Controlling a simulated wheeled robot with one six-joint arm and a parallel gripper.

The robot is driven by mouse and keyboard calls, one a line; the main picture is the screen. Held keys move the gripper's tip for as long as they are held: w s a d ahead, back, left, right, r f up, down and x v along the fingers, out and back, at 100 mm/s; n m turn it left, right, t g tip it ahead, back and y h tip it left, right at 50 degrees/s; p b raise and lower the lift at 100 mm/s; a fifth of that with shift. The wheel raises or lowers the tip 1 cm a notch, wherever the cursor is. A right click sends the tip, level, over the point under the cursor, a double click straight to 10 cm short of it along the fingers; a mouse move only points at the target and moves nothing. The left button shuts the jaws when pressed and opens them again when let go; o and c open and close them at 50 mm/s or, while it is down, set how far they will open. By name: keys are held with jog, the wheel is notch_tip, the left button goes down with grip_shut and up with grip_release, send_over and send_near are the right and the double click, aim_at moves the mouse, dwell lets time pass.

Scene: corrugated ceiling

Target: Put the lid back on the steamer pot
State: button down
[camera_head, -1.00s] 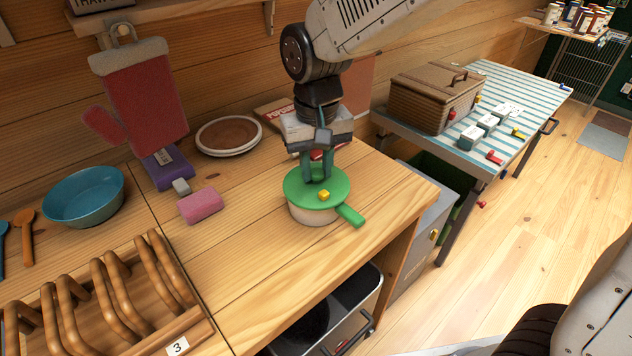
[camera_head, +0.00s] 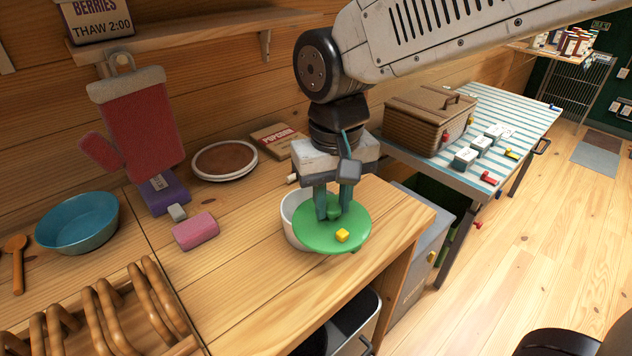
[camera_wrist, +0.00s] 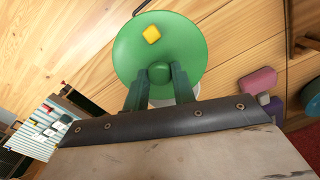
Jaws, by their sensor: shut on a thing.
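The green round lid (camera_head: 313,237) has a small knob and a yellow block (camera_head: 342,235) on its top. My gripper (camera_head: 333,211) is shut on the knob. The pale steamer pot (camera_head: 291,222) stands on the wooden counter, partly hidden behind the lid. The lid is off-centre, toward the front right of the pot, and the pot's left rim shows. I cannot tell whether lid and pot touch. In the wrist view, my gripper (camera_wrist: 159,76) grips the knob of the lid (camera_wrist: 190,48), with a pale bit of pot (camera_wrist: 161,102) below it.
A pink sponge (camera_head: 195,231), a blue bowl (camera_head: 78,222) and a wooden rack (camera_head: 120,310) are at the left. A brown-topped round dish (camera_head: 224,160) and a popcorn box (camera_head: 277,139) lie behind. The counter (camera_head: 250,280) in front is clear; its right edge is near the pot.

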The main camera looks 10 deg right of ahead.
aim_at(360, 232)
jog(key=s, duration=0.2)
jog(key=s+d, duration=0.1)
jog(key=s, duration=0.1)
jog(key=s+d, duration=0.1)
jog(key=s, duration=0.2)
jog(key=shift+d, duration=0.25)
jog(key=w+a+r, duration=0.1)
jog(key=w+a, duration=0.1)
jog(key=w, duration=0.6)
jog(key=w+a+r, duration=0.1)
jog(key=w+a, duration=0.2)
jog(key=w, duration=0.5)
jog(key=shift+d+f, duration=0.1)
jog(key=shift+f, duration=2.8)
jog(key=shift+f, duration=0.15)
jog(key=c, duration=0.6)
grip_release()
